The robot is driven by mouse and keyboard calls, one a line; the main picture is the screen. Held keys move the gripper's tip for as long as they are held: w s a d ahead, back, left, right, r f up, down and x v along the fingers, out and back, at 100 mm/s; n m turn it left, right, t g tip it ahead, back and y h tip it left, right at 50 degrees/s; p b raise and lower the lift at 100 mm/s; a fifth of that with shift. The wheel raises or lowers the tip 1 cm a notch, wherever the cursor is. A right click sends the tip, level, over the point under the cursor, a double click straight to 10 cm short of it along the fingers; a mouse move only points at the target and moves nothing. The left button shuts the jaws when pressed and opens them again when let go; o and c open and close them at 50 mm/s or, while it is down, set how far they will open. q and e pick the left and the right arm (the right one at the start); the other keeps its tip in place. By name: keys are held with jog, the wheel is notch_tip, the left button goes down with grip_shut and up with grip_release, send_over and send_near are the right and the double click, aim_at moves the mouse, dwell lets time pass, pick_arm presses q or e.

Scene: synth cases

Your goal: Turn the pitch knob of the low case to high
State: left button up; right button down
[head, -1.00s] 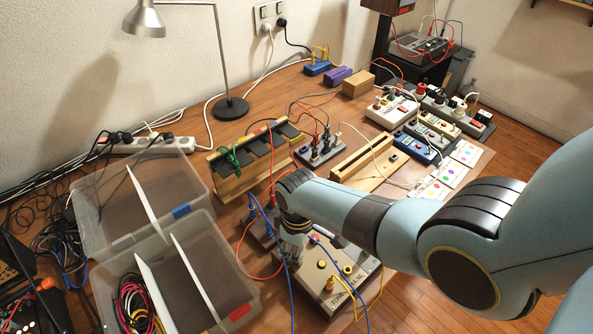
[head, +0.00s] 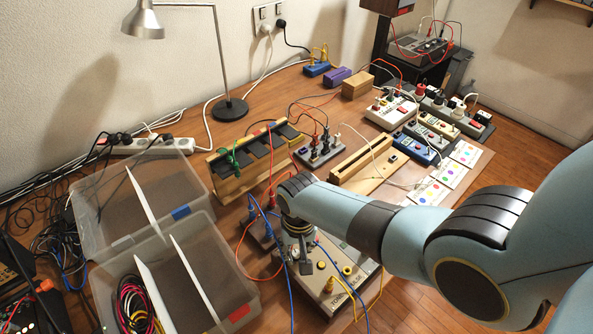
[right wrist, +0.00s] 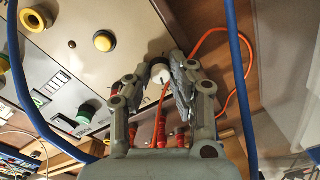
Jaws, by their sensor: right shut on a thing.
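The low case (head: 345,293) is a beige box with a sloping panel, at the bottom middle of the head view. Its panel (right wrist: 75,50) fills the upper left of the right wrist view. My right gripper (head: 305,266) is over the case's left part. In the right wrist view its fingers (right wrist: 161,74) are shut on a small pale round knob (right wrist: 160,72) with a dark mark, near the panel's edge. I cannot read the knob's label. A yellow-and-black knob (right wrist: 104,41) and a green button (right wrist: 87,113) show beside it. My left gripper is out of view.
Blue leads (head: 289,285) and an orange lead (right wrist: 205,35) run close to my right gripper. A clear divided box (head: 215,285) stands left of the case. A wooden rack (head: 250,160), other cases and a lamp (head: 230,108) stand farther back.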

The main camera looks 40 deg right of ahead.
jog(key=m, duration=0.6)
jog(key=shift+s+a, duration=0.1)
jog(key=m, duration=0.5)
jog(key=shift+m, duration=0.4)
jog(key=m, duration=0.5)
jog(key=shift+h, duration=0.3)
jog(key=m, duration=0.6)
jog(key=shift+m, duration=0.3)
jog(key=c, duration=1.2)
grip_release()
